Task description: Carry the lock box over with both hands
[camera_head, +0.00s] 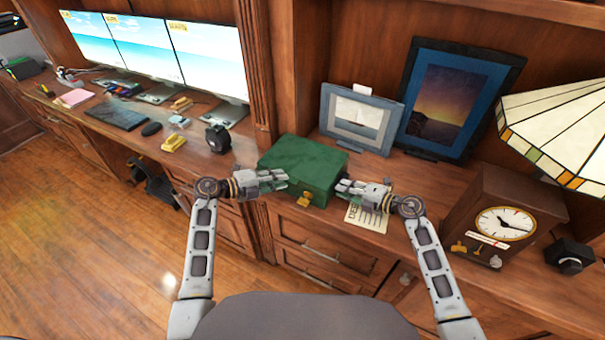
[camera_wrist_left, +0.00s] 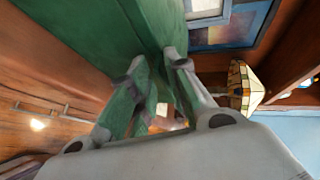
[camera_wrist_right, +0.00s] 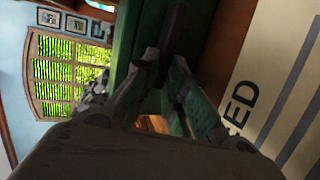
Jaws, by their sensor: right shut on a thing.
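The lock box (camera_head: 303,168) is a green case with a brass latch on its front, on the wooden desk. My left gripper (camera_head: 283,180) is at its left side; in the left wrist view its fingers (camera_wrist_left: 150,75) stand apart, with the green box wall (camera_wrist_left: 75,40) close beyond them. My right gripper (camera_head: 345,187) is at the box's right side; in the right wrist view its fingers (camera_wrist_right: 165,65) are close together on a dark part of the box (camera_wrist_right: 185,25). Whether the left fingers touch the box is hard to tell.
A printed paper (camera_head: 368,215) lies under my right gripper. Two framed pictures (camera_head: 358,118) (camera_head: 450,97) stand behind the box. A wooden clock (camera_head: 500,220) and a stained-glass lamp (camera_head: 560,125) are at the right. A wood post (camera_head: 258,70) and monitors (camera_head: 205,58) are at the left.

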